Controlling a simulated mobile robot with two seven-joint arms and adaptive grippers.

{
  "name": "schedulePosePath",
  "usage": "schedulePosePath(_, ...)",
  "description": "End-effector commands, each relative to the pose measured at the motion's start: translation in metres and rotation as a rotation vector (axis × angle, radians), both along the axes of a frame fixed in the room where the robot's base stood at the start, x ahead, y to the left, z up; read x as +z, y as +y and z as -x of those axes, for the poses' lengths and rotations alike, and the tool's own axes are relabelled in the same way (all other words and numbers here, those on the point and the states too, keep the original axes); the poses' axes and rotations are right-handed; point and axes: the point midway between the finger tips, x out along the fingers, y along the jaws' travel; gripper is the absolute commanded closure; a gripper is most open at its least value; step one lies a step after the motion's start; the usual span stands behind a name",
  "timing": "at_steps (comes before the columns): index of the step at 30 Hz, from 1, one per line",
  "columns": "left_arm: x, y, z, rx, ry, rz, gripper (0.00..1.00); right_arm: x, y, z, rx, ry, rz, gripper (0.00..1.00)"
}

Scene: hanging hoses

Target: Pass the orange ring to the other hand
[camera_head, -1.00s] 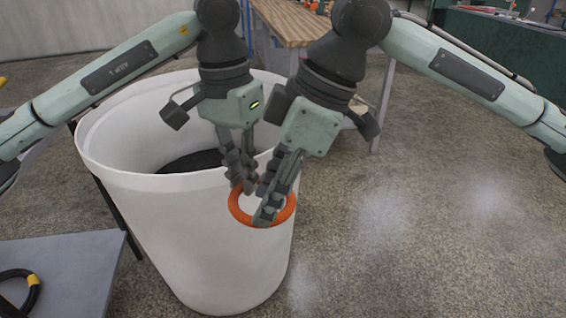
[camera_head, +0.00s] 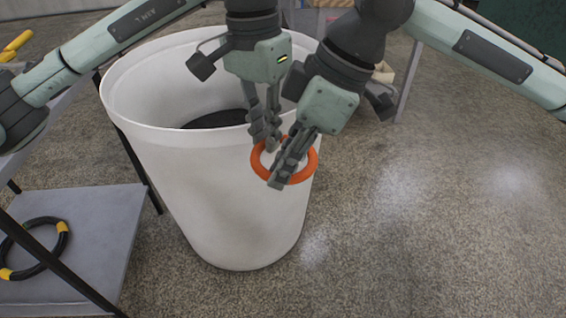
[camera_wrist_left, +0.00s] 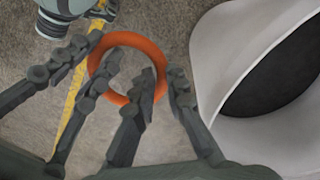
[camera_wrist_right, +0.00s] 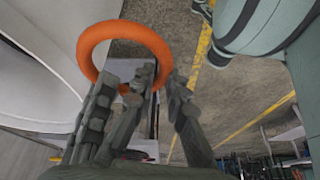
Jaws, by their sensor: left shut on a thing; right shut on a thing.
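The orange ring (camera_head: 312,165) hangs in the air in front of the white bin, between my two grippers. My left gripper (camera_head: 266,136) is shut on its upper left part in the head view. My right gripper (camera_head: 284,172) is shut on the ring too, its fingers crossing the middle and lower edge. In the left wrist view the ring (camera_wrist_left: 127,38) loops beyond the fingers, with fingers of both grippers around it. In the right wrist view the ring (camera_wrist_right: 88,45) extends up from the fingertips. The fingers hide parts of the ring.
A large white bin (camera_head: 215,200), open at the top with a dark inside, stands right behind the grippers. At left a grey shelf (camera_head: 90,220) holds a black hose ring with yellow bands (camera_head: 62,242). The floor (camera_head: 440,220) at right is clear.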

Motion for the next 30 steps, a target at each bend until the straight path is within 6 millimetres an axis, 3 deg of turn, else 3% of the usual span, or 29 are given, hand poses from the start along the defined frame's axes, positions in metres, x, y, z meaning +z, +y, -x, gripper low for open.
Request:
schedulePosePath(1, 0.000, 0.000, 0.000, -0.002, 0.001, -0.001, 0.86, 0.000, 0.000, 0.000, 0.000, -0.001, -0.001, 1.00)
schedulePosePath(7, 0.000, 0.000, 0.000, -0.002, 0.001, -0.001, 0.63, 0.000, 0.000, 0.000, 0.000, -0.001, -0.001, 1.00)
schedulePosePath(17, 0.003, 0.000, 0.000, -0.001, 0.000, 0.000, 0.63, 0.000, 0.000, 0.000, 0.000, -0.001, -0.001, 1.00)
schedulePosePath(22, 0.026, 0.001, -0.002, -0.001, -0.004, 0.002, 0.63, 0.001, 0.000, 0.000, 0.000, -0.001, -0.001, 1.00)
schedulePosePath(30, 0.084, 0.004, -0.004, -0.001, -0.004, 0.000, 0.63, 0.000, 0.000, 0.000, 0.000, -0.001, -0.001, 1.00)
